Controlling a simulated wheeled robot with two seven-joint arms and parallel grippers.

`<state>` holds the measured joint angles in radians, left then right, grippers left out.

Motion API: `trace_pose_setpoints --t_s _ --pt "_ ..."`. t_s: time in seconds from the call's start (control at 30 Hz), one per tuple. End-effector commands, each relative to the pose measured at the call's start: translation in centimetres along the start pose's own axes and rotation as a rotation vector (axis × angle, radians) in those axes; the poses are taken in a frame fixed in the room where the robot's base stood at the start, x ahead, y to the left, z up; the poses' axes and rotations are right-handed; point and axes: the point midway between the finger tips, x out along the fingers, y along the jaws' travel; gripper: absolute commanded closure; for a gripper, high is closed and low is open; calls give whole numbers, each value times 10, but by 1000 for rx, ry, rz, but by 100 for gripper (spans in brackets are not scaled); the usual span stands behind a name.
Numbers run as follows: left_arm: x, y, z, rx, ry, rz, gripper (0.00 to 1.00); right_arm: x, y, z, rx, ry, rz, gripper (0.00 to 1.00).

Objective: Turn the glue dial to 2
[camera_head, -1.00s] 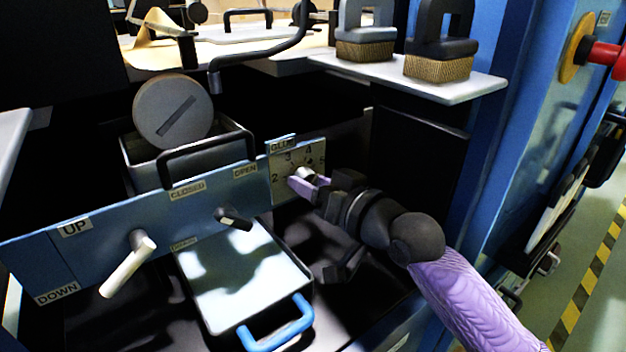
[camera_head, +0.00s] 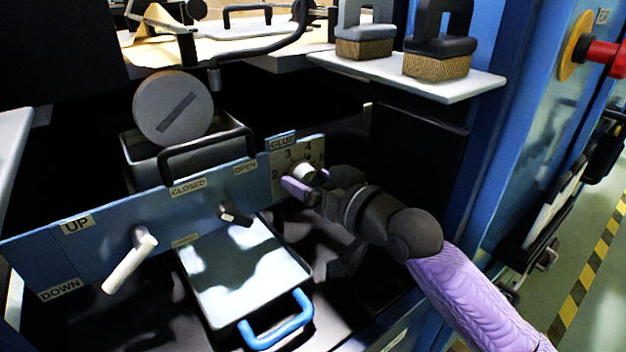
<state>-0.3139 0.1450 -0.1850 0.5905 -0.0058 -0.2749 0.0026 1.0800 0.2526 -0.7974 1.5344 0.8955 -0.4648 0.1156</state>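The glue dial plate (camera_head: 284,156) is a beige square under a GLUE label, at the right end of the blue panel. The numbers 2, 3, 4 and 5 show around its edge. The pale dial knob (camera_head: 303,172) sits in its middle. My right gripper (camera_head: 306,182) is at the dial, its purple fingertips on either side of the knob. Whether the fingers touch the knob, and where the dial points, I cannot tell. My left gripper is not in view.
The blue panel (camera_head: 120,228) also carries a white UP/DOWN lever (camera_head: 130,262) and a small black lever (camera_head: 235,215). A tray with a blue handle (camera_head: 276,322) lies below. Two brushes (camera_head: 440,60) stand on a white shelf (camera_head: 420,86) above my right arm.

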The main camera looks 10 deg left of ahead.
Motion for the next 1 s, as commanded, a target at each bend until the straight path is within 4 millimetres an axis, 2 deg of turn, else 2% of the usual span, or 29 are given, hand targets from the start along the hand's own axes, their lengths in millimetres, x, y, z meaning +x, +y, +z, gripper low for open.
trace_pose_setpoints --t_s 0.27,0.37,0.5,0.6,0.7,0.8,1.0 --pt "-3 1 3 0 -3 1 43 -4 0 -2 0 1 1 13" --pt "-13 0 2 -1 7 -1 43 -19 -1 -5 -2 2 2 13" --pt "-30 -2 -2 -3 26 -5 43 -54 -2 -7 -4 0 2 13" --pt "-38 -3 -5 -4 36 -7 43 -77 -1 -5 -4 -1 3 13" --pt "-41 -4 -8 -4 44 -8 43 -92 0 -3 -3 0 2 13" --pt "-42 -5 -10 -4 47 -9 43 -99 0 -1 0 1 0 13" --pt "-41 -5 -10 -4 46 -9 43 -99 0 0 1 1 0 13"
